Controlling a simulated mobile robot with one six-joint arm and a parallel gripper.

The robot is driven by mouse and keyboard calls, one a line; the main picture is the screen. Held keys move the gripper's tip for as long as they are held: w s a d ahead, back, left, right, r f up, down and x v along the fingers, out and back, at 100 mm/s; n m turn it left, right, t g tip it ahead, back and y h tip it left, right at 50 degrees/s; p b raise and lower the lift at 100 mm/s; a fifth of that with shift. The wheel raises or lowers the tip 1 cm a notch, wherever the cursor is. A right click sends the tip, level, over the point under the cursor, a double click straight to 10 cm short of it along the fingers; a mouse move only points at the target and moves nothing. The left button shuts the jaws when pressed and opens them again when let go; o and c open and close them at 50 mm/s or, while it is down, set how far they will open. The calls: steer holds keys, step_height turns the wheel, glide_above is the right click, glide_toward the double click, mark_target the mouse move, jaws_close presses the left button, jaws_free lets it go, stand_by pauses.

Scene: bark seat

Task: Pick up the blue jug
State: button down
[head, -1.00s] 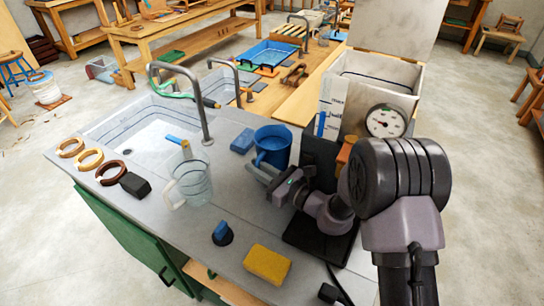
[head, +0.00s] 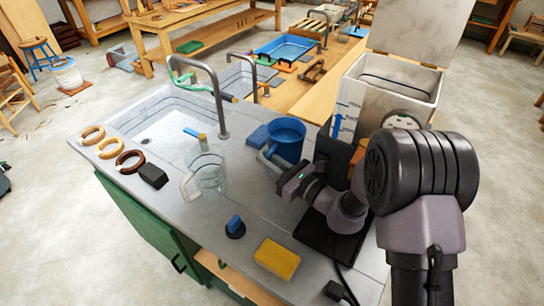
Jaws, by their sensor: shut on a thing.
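The blue jug (head: 287,141) stands on the grey counter, right of the tall sink tap, with its open rim facing up. My gripper (head: 272,166) is at the jug's near left side, where the handle is, and is shut on the jug there. The fingers are small and partly hidden against the jug, so their exact hold does not show clearly. I cannot see a gap under the jug.
A clear jug (head: 208,174) stands left of my gripper. A blue sponge (head: 258,137) lies beside the blue jug. A yellow sponge (head: 277,259) and a blue-handled tool (head: 235,228) lie nearer. A tall tap (head: 219,100) rises behind. A lidded metal box (head: 390,90) is at right.

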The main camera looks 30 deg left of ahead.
steer(key=s, duration=0.5)
steer(key=s+a+p, duration=0.1)
steer(key=s, duration=0.4)
steer(key=s+p, duration=0.1)
steer(key=s, duration=0.5)
steer(key=shift+s+a+r, duration=0.1)
steer(key=shift+a, duration=0.15)
steer(key=c, duration=2)
jaws_free()
steer(key=shift+c, duration=0.2)
jaws_close()
